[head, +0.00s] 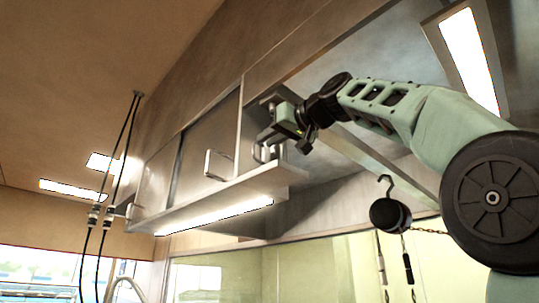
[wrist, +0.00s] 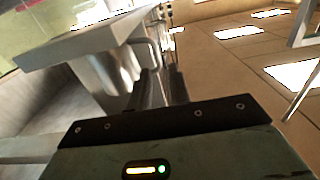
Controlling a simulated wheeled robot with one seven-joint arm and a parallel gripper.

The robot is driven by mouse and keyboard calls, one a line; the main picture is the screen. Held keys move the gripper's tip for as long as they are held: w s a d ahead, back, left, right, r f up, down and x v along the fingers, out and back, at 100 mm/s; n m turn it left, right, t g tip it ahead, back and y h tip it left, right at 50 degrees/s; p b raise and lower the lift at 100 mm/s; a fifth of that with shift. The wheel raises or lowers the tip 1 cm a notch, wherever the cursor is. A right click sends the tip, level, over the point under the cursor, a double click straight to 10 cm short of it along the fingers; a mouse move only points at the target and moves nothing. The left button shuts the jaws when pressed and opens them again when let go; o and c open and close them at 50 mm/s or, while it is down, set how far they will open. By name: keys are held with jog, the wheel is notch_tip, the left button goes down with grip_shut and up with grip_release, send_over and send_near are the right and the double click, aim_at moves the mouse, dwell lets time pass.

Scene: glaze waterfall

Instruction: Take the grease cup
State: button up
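I cannot make out the grease cup for certain in either view. My gripper (head: 282,142) is up at the right end of the steel hood, close to a metal handle (head: 259,153) on its front. In the wrist view the dark fingers (wrist: 165,88) point away from me, close together, with a bent handle (wrist: 153,52) just beyond or beside them. I cannot tell whether they touch or hold it. Shiny rounded metal shapes (wrist: 112,70) show left of the fingers under a steel ledge; I cannot tell what they are.
The steel hood ledge (head: 215,203) runs below panels, with a second handle (head: 217,164) to the left. A dark ball (head: 390,215) hangs from a hook at the right. Black cables (head: 113,165) hang at the left. A slanted metal bar (head: 375,165) runs below my arm.

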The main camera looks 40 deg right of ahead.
aim_at(254, 147)
jog(key=w+p, duration=0.1)
jog(key=w, duration=0.2)
jog(key=shift+w, duration=0.15)
jog(key=w+p, duration=0.3)
jog(key=w, duration=0.2)
jog(key=shift+w, duration=0.2)
grip_shut()
